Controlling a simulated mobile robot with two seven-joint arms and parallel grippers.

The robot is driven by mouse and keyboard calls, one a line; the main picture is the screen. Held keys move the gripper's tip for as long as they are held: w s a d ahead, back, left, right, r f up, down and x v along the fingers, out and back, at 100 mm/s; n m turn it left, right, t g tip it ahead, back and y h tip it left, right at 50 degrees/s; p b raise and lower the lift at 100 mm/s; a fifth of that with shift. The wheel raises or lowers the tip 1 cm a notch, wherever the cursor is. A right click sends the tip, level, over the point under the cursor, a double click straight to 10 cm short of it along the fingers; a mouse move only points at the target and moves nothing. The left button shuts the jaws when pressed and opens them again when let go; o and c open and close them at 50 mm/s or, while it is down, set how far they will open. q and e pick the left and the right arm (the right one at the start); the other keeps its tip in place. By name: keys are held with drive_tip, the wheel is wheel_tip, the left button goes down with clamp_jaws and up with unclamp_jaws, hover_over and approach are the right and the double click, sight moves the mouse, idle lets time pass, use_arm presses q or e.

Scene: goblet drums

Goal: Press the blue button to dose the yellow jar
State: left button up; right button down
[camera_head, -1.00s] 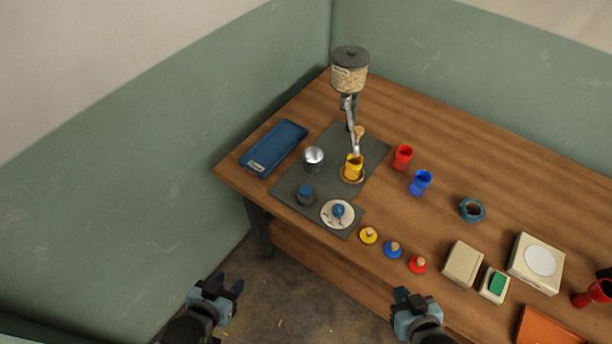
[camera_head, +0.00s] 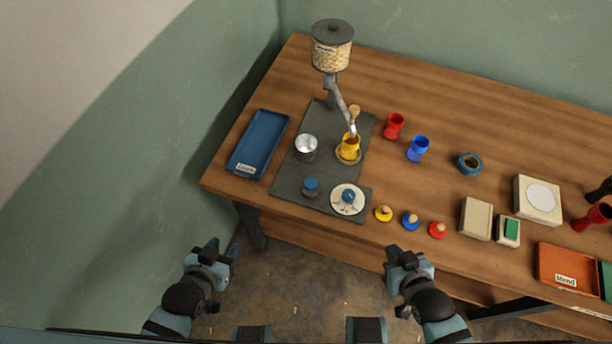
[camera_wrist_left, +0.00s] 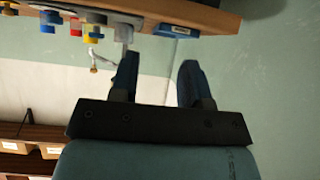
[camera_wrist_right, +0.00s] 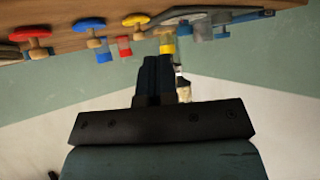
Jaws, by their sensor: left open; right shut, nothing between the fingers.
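The yellow jar (camera_head: 348,149) stands upright on a round wooden coaster under the spout of a grain dispenser (camera_head: 332,52). A round blue button-like dome (camera_head: 348,196) sits on a white disc on the grey mat (camera_head: 289,182). A dark cylinder with a blue top (camera_head: 310,187) stands left of it; which of the two is the button is not certain. My left gripper (camera_head: 222,252) is open and empty off the table's front edge; its fingers show apart in the left wrist view (camera_wrist_left: 158,75). My right gripper (camera_head: 394,252) is shut and empty, also before the table (camera_wrist_right: 158,68).
A metal cup (camera_head: 306,148) and a blue tray (camera_head: 258,143) are at the left. Red (camera_head: 394,126) and blue (camera_head: 418,149) drums stand right of the mat. Yellow, blue and red knobbed discs (camera_head: 410,220) line the front edge. An orange tray (camera_head: 567,265) is at the right.

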use_arm(q)
drive_tip(key=shift+d, duration=0.1)
drive_tip(key=shift+o, duration=1.1)
drive_tip(key=shift+n, duration=0.3)
drive_tip(key=r+p, duration=0.2)
drive_tip(key=a+r+p, duration=0.1)
drive_tip(key=r+p, duration=0.1)
drive_tip(key=p, duration=0.1)
drive_tip(key=shift+s+r+p, duration=0.15)
drive_tip(key=shift+p, duration=0.2)
use_arm(e)
drive_tip(key=w+a+r+m+g+y, duration=0.2)
drive_tip(key=w+a+r+m, duration=0.3)
drive_tip(key=w+a+m, duration=0.4)
drive_tip(key=w+a+r+m+g+y, duration=0.2)
drive_tip(key=w+a+r+m, duration=0.4)
drive_tip(key=w+a+m, duration=0.4)
drive_tip(key=shift+a+g, duration=0.35)
drive_tip(key=shift+g, duration=0.45)
use_arm(q)
drive_tip(key=shift+r, duration=0.2)
use_arm(e)
drive_tip(key=shift+f, duration=0.15)
